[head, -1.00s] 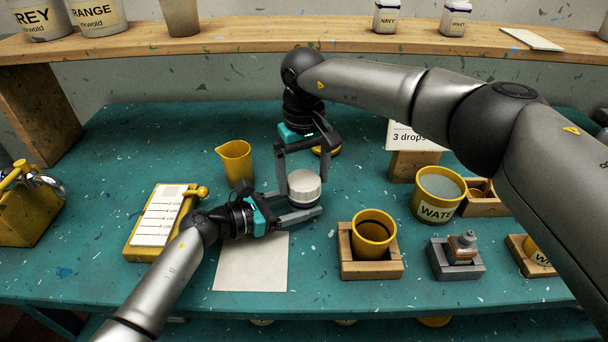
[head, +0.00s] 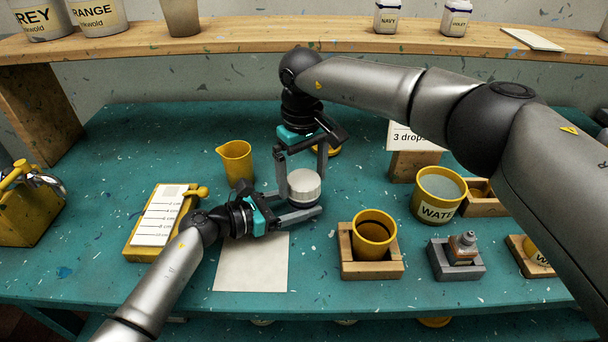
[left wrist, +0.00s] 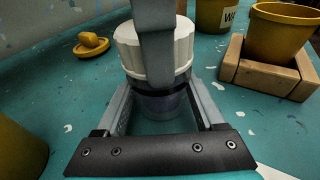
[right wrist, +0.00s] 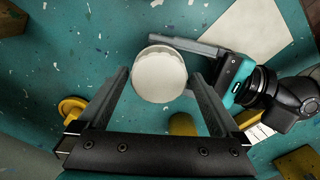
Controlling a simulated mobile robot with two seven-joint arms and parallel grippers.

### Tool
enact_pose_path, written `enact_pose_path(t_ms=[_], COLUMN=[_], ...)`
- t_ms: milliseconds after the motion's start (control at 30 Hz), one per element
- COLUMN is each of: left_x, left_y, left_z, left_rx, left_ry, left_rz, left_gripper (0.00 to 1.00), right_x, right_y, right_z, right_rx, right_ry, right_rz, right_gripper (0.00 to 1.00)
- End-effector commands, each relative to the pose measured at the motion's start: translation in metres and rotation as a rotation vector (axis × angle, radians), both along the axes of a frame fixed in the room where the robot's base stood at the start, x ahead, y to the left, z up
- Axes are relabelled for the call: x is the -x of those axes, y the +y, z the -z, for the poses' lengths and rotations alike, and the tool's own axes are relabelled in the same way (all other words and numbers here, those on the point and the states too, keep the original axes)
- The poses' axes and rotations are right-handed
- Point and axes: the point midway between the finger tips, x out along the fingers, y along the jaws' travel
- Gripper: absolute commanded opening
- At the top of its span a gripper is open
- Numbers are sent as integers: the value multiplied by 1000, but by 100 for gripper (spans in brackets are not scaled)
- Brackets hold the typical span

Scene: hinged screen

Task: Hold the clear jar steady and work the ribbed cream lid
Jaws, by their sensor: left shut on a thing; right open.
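The ribbed cream lid (head: 304,184) sits on the clear jar, which stands upright on the teal table. In the left wrist view the lid (left wrist: 140,46) shows its ribbed side, with the clear jar (left wrist: 165,104) below it. My left gripper (head: 303,205) is shut on the jar, one finger on each side. My right gripper (head: 302,172) points down over the lid with its fingers open. One of its fingers hides part of the lid in the left wrist view. In the right wrist view the round lid (right wrist: 160,76) lies between the open fingertips, with gaps beside it.
A yellow jug (head: 236,162) stands behind left. A white sheet (head: 250,262) lies in front. A yellow cup in a wooden holder (head: 371,268) stands to the right, with a water pot (head: 437,194) behind it. A yellow board with a card (head: 158,218) lies at left.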

Motion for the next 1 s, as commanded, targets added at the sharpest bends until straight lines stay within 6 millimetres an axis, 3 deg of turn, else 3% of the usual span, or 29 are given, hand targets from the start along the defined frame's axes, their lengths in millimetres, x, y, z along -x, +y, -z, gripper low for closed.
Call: enact_pose_path(t_ms=[267,400,800,1000], left_x=[1,1,1,1], left_y=[-1,-2,-2,-2], left_z=[0,0,0,0], left_rx=[0,0,1,2], left_ry=[0,0,0,-1], left_rz=[2,3,5,5], left_gripper=[0,0,0,0], right_x=[2,1,0,0], right_y=[4,5,1,1], right_z=[0,0,0,0], right_rx=[-5,-7,-8,-7], right_ry=[3,4,2,2], right_rz=[15,274,261,261], right_gripper=[100,100,100,79])
